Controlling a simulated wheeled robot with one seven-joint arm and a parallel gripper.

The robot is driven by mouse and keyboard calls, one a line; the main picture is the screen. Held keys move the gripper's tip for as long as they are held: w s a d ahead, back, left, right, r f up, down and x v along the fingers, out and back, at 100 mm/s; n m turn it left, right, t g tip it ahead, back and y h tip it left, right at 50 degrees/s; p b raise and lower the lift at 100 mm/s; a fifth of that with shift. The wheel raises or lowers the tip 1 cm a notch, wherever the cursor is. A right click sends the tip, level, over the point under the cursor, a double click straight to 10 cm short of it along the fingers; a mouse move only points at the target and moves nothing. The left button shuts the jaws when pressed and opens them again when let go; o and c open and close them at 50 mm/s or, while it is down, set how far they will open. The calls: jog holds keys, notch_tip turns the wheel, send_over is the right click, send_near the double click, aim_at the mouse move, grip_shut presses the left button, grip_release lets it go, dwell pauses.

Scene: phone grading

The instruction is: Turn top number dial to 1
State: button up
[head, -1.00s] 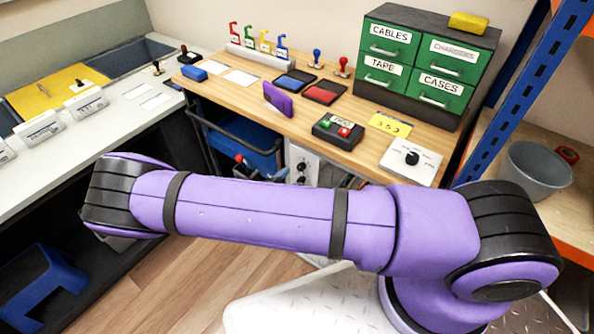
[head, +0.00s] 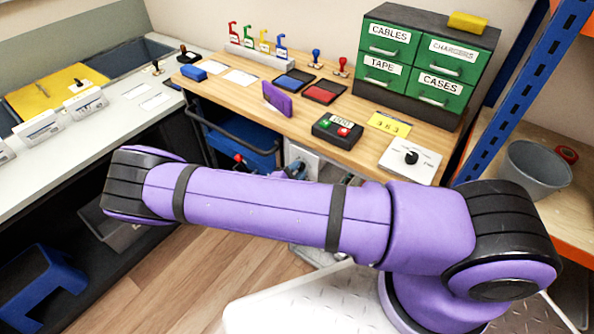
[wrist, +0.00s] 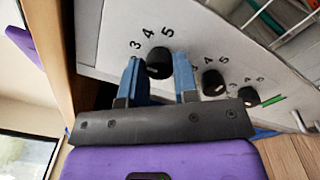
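The white number panel (wrist: 215,50) carries a row of black dials in the wrist view. The top dial (wrist: 158,63), nearest the wooden tabletop edge, has the digits 3, 4 and 5 showing beside it; its other digits are hidden. The middle dial (wrist: 213,83) and the lower dial (wrist: 249,97) are clear of my fingers. My gripper (wrist: 158,70) is open, with one blue finger on each side of the top dial; I cannot tell whether they touch it. In the head view my arm hides most of the panel (head: 300,152), and my blue fingers show in front of it.
The wooden bench (head: 240,95) stands above the panel and holds a purple phone (head: 277,98), a button box (head: 338,130) and a white plate with a black knob (head: 410,160). A green drawer cabinet (head: 425,65) stands at the back. A white wire rack (wrist: 275,18) is beside the panel.

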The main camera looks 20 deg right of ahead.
jog(key=shift+n, duration=0.3)
jog(key=n, duration=0.3)
jog(key=shift+n, duration=0.4)
jog(key=n, duration=0.3)
jog(key=shift+g, duration=0.3)
jog(key=n, duration=0.4)
jog(key=shift+n, duration=2)
jog(key=o, duration=0.9)
jog(key=shift+o, duration=0.2)
